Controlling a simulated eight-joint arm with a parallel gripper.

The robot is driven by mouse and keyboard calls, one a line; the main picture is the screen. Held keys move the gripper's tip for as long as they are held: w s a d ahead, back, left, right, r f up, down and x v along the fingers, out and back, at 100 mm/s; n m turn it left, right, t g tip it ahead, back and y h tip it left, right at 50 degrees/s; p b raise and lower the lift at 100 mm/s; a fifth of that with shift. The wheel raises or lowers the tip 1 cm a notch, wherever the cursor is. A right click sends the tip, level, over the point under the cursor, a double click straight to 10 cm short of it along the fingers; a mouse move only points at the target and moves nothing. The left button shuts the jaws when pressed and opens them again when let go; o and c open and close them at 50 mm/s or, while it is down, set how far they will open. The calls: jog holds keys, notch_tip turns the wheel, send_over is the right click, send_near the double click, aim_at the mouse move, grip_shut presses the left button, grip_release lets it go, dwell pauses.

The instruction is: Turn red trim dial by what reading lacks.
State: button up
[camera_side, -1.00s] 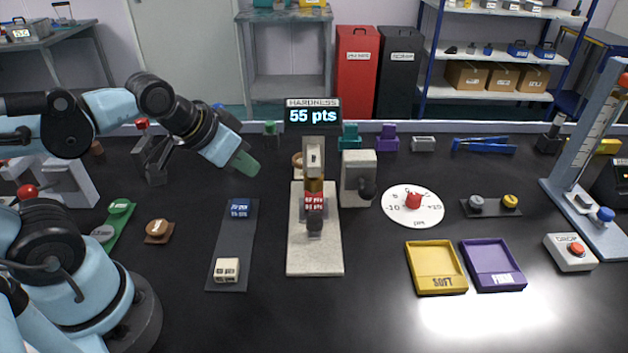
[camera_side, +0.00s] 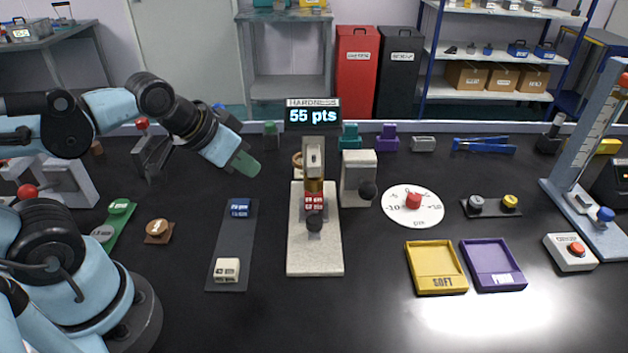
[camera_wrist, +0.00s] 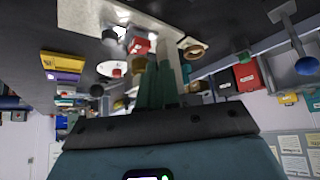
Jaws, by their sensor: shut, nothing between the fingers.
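The red trim dial (camera_side: 413,201) sits at the centre of a round white scale plate marked with numbers (camera_side: 398,217), right of the hardness tester. In the wrist view the red dial (camera_wrist: 117,72) shows small on its white disc. The display (camera_side: 313,116) above the tester is headed HARDNESS and reads 55 pts. The tester (camera_side: 315,255) has a pale base and a red label whose text is too small to read surely. My gripper (camera_side: 246,164) hangs in the air left of the tester, far from the dial, its greenish fingers shut and empty.
Left of the tester a dark strip (camera_side: 232,250) bears a blue block and a cream block. Yellow (camera_side: 437,291) and purple (camera_side: 493,287) trays lie in front of the dial. A grey box with a red button (camera_side: 571,253) stands at right.

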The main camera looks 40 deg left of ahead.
jog(key=shift+o, duration=1.1)
jog(key=shift+w+r, duration=0.1)
jog(key=shift+w, duration=0.05)
jog(key=o, duration=0.8)
jog(key=shift+n+g, duration=0.6)
jog(key=w+d+r, duration=0.1)
jog(key=w+r, duration=0.1)
jog(key=w, duration=0.1)
jog(key=w+d+r, duration=0.1)
jog(key=w, duration=0.1)
jog(key=shift+w+d+r, duration=0.25)
jog(key=shift+d+r, duration=0.05)
jog(key=shift+r, duration=0.1)
jog(key=shift+c, duration=0.2)
jog(key=n+g+y, duration=0.2)
jog(key=n+y, duration=0.1)
jog(key=n, duration=0.3)
send_over(415, 196)
jog(key=s+d, duration=0.3)
jog(key=s, duration=0.1)
notch_tip(415, 196, down, 6)
jog(key=x, duration=1.1)
jog(key=shift+s+f, duration=0.1)
jog(key=shift+f, duration=0.4)
